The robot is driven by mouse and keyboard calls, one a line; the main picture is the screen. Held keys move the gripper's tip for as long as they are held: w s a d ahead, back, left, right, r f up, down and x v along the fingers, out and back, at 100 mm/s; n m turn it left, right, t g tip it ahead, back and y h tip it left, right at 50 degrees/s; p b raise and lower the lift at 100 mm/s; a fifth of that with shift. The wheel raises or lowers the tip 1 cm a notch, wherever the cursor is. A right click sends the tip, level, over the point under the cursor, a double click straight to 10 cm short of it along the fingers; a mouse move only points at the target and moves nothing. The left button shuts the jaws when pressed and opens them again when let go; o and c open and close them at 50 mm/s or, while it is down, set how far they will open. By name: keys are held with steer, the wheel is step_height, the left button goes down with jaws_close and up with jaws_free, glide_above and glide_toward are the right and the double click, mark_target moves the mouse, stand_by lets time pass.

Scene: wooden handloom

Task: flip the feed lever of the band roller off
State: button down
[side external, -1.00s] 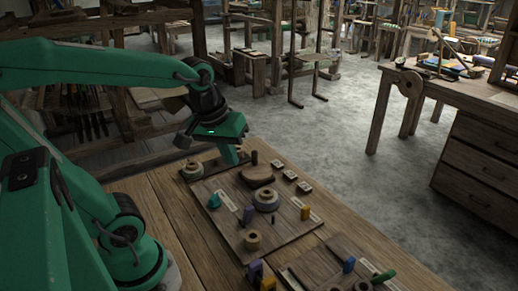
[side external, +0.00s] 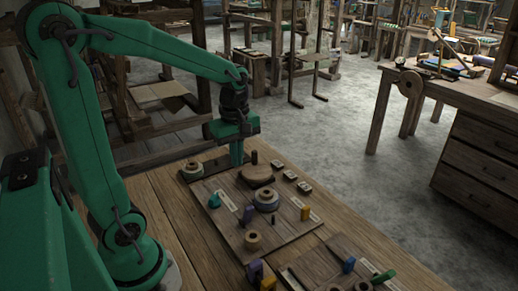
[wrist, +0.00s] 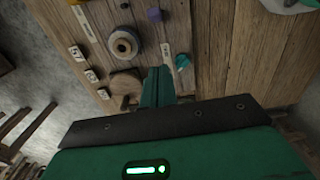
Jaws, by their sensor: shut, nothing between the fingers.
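My gripper (side external: 237,162) points down with its fingers shut and empty, at the far end of the wooden board (side external: 232,232). In the wrist view the shut fingers (wrist: 158,72) are beside a teal lever (wrist: 183,62), apart from it. That teal lever (side external: 214,201) stands on the board's left edge next to a pale label strip. A purple lever (side external: 248,213) and a yellow lever (side external: 305,212) stand on the same board. A grey-rimmed spool (side external: 265,199) sits at its middle. I cannot tell which lever belongs to the band roller.
A rounded wooden block (side external: 256,176) and a dark peg (side external: 254,157) stand close to my gripper. A round knob (side external: 192,170) is to its left. A second board (side external: 310,268) with more coloured levers lies nearer. The bench's left part is bare.

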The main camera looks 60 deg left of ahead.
mark_target(249, 207)
steer(key=shift+d+f, duration=0.6)
steer(key=shift+f, duration=1.25)
steer(key=shift+d+f, duration=0.55)
steer(key=shift+f, duration=1.25)
steer(key=shift+d+f, duration=0.6)
steer(key=shift+f, duration=1.25)
steer(key=shift+d+f, duration=0.2)
steer(key=shift+d, duration=0.95)
steer(key=shift+a, duration=0.15)
steer(key=shift+s+a+f, duration=0.1)
steer(key=shift+a, duration=0.7)
